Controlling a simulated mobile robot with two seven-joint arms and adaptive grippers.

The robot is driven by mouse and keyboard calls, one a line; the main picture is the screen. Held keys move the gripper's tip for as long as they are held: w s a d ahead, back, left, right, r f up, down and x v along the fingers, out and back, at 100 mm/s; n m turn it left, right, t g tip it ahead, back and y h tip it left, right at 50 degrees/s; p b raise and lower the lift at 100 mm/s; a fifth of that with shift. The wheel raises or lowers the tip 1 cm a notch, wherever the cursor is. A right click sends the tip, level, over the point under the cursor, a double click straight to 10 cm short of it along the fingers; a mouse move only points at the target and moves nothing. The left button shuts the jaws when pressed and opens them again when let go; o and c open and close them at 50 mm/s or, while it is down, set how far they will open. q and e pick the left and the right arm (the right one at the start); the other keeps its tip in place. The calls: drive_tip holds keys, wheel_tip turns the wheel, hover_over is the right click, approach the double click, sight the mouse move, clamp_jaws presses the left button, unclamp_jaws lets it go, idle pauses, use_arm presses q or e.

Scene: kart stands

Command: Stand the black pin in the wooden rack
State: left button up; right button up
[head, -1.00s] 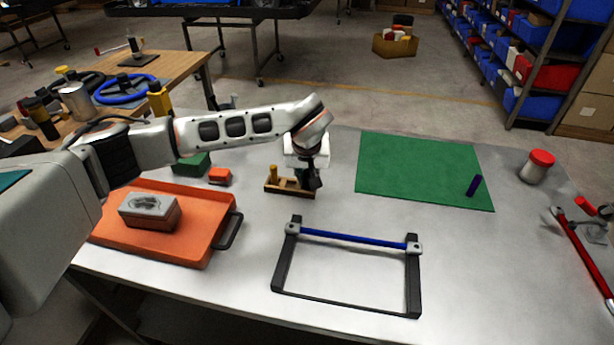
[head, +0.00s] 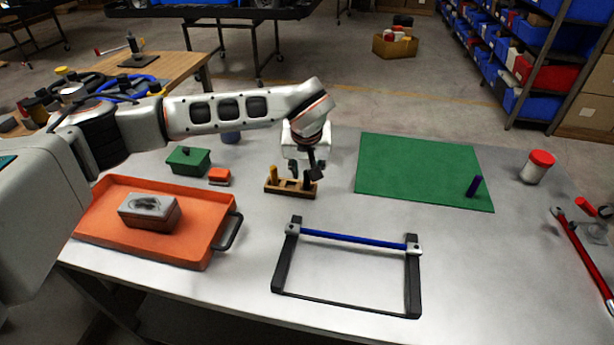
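The wooden rack (head: 290,188) stands on the grey table near the middle. An orange-yellow pin (head: 273,175) stands upright at its left end. The black pin (head: 307,180) stands upright at its right end. My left gripper (head: 306,170) is just above the black pin, pointing down, with its fingers apart; they look clear of the pin, though the gap is small in this view. A dark purple pin (head: 475,186) stands on the green mat (head: 415,165) at the right. My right gripper is not in view.
An orange tray (head: 100,230) holding a grey-topped block (head: 150,210) is at the left. A green box (head: 188,160) and a small orange block (head: 219,176) are behind it. A black frame with a blue bar (head: 350,238) is in front; a red-lidded jar (head: 537,166) is right.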

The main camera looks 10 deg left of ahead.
use_arm(q)
drive_tip(key=v, duration=0.8)
drive_tip(key=shift+f, duration=0.1)
